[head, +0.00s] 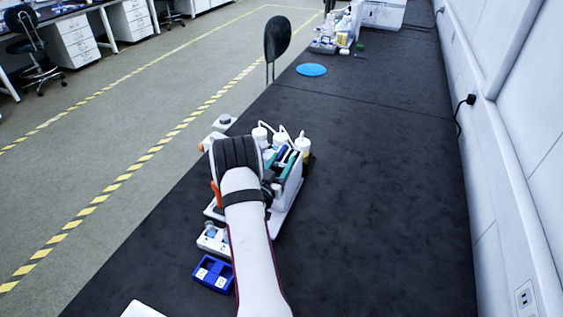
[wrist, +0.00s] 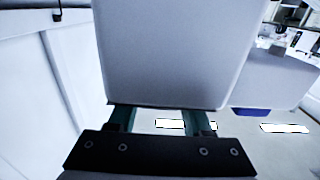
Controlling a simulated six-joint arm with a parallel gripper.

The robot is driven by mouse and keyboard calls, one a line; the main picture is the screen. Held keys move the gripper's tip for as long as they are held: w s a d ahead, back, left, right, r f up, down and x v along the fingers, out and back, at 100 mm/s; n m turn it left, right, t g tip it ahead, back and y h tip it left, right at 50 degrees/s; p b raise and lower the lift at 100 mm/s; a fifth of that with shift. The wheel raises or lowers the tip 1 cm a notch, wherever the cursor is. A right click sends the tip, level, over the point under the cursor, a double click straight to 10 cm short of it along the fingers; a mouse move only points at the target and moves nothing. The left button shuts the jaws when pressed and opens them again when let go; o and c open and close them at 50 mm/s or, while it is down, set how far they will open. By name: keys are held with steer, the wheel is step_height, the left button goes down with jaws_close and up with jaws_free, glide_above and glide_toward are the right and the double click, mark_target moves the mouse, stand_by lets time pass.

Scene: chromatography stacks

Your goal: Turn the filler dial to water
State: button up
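In the head view my arm reaches over a white bench instrument (head: 290,195) with bottles, tubing and coloured modules. In the wrist view, the two teal fingers of my gripper (wrist: 158,117) stand apart. A large pale block (wrist: 175,50) fills the middle of that view and hides the fingertips, so I cannot see whether they touch anything. I cannot pick out the filler dial or its markings. A small white unit with a grey round top (head: 224,122) stands at the bench's left edge.
A blue tray (head: 228,284) with white labelled squares and a white rack (head: 205,243) sit near the instrument. A blue disc (head: 311,70) and bottles (head: 343,38) lie farther back. The dark bench (head: 385,190) is clear to the right, up to the wall.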

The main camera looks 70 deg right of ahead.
jaws_close()
steer(key=n+t, duration=0.2)
steer(key=t, duration=0.1)
steer(key=shift+w+a+n+t+y, duration=0.1)
steer(key=shift+w+n+t+y, duration=0.2)
steer(key=shift+n+t, duration=0.5)
steer(key=shift+w+n+t+y, duration=0.1)
steer(key=shift+n+t+y, duration=0.3)
steer(key=shift+t, duration=0.7)
steer(key=o, duration=0.7)
jaws_free()
steer(key=v, duration=1.5)
steer(key=shift+a, duration=0.4)
